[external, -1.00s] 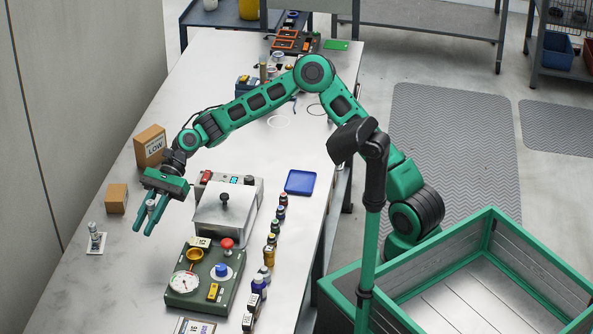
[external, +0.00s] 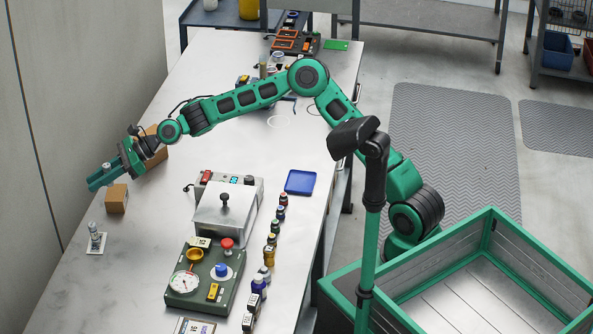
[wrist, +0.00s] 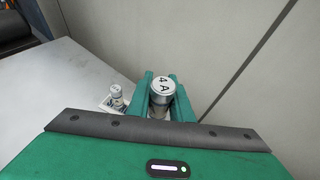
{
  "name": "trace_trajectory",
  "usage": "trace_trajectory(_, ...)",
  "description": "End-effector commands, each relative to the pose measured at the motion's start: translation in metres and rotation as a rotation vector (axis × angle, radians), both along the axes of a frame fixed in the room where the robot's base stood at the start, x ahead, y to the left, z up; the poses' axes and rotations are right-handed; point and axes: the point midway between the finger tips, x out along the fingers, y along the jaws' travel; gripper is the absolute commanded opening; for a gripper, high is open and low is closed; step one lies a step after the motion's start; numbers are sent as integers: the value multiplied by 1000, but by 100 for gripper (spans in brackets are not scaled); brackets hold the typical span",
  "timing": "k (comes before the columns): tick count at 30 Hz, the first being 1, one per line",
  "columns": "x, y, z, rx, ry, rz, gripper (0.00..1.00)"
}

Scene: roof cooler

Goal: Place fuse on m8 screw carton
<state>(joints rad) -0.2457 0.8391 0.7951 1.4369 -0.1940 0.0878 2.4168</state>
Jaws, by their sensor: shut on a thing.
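My gripper (external: 99,178) is shut on the fuse, a silver cylinder (wrist: 161,92) with "4 A" on its top. In the external view the fuse (external: 106,168) shows as a small pale end between the fingers. A small brown carton (external: 116,201) stands on the bench just below the gripper in that view. A larger brown carton (external: 161,154) stands behind it, partly hidden by my wrist. No M8 lettering is readable on either. In the wrist view the fuse is held upright between the fingers, and neither carton shows.
A similar small cylinder (external: 94,232) stands on a white plate near the bench's left edge. A grey lidded device (external: 224,215) and a green gauge box (external: 205,275) stand to the right. The wall (external: 80,80) is close on the left.

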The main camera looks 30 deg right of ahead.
Motion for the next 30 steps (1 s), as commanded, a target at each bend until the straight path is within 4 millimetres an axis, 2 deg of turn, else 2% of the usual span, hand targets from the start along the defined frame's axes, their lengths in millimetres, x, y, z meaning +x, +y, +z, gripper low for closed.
trace_trajectory(1,11,-5,-8,-1,2,-2,0)
trace_trajectory(6,38,-17,-26,0,1,1,0)
trace_trajectory(12,56,-25,-38,0,-1,3,0)
trace_trajectory(17,58,-27,-45,-1,0,4,0)
trace_trajectory(24,58,-27,-76,-1,0,3,0)
trace_trajectory(30,58,-26,-79,1,-1,4,0)
